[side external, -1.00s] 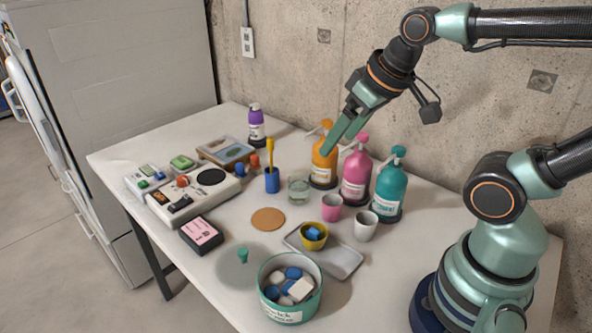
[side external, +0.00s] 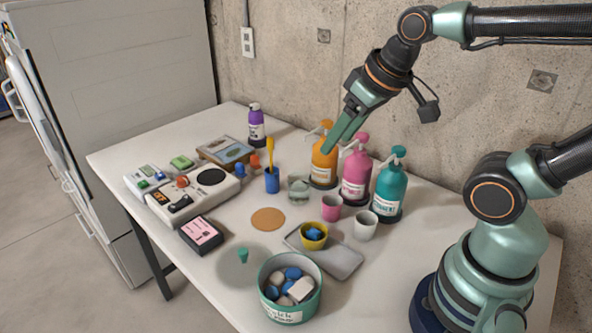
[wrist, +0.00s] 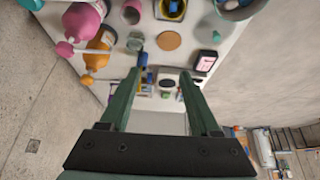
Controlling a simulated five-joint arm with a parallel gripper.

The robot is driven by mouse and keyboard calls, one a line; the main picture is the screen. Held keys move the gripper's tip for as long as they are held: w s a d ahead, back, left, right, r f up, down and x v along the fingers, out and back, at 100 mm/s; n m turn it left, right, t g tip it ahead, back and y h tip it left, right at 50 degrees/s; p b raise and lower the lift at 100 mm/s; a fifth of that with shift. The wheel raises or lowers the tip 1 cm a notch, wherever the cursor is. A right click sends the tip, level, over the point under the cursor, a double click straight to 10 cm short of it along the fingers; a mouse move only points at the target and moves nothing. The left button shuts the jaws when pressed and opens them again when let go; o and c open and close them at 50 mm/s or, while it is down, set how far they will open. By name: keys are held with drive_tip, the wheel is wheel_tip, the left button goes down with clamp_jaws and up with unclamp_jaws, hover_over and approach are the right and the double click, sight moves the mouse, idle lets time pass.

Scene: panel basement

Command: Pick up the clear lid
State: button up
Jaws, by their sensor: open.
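The clear lid (side external: 241,270) lies on the white table in front of the black box with a pink label. It is see-through and faint, with a small teal knob (side external: 243,255) on top. The knob also shows near the upper right of the wrist view (wrist: 216,36). My gripper (side external: 335,146) is raised near the orange pump bottle, well behind the lid and to its right. In the wrist view my gripper (wrist: 160,72) has its two green fingers apart, with nothing between them.
A teal tub (side external: 290,312) of blue and white pieces stands right of the lid. A cork disc (side external: 268,219), grey tray (side external: 343,266) and pink-labelled box (side external: 201,235) are nearby. Orange (side external: 323,170), pink (side external: 355,178) and teal (side external: 390,192) bottles stand by the wall.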

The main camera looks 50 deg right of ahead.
drive_tip(key=w+a+f+g, duration=0.3)
drive_tip(key=w+a+f, duration=0.1)
drive_tip(key=w+a, duration=0.35)
drive_tip(key=g, duration=0.3)
hover_over(243, 251)
wheel_tip(243, 251, down, 14)
drive_tip(key=shift+s+a+r, duration=0.1)
drive_tip(key=shift+f, duration=2.9)
drive_tip(key=shift+c, duration=0.3)
clamp_jaws()
